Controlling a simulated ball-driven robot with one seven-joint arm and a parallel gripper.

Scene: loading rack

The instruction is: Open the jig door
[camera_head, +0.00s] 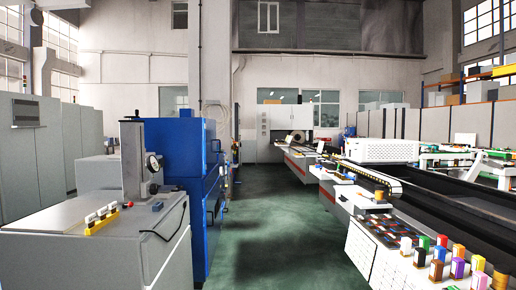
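I cannot pick out a jig door for certain in this view. A tall blue cabinet (178,150) stands left of the middle, and its right side shows what look like panels and handles, seen at a steep angle. I cannot tell whether any panel there is open. A grey upright stand with a round dial (154,163) is on a light grey cabinet top (50,233) in front of it. My gripper is not in view.
A yellow holder with white pieces (101,221) sits on the grey top, near a dark cable. On the right, a long bench carries several coloured containers (458,268) and a white vented box (380,150). The green floor aisle (275,230) between is clear.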

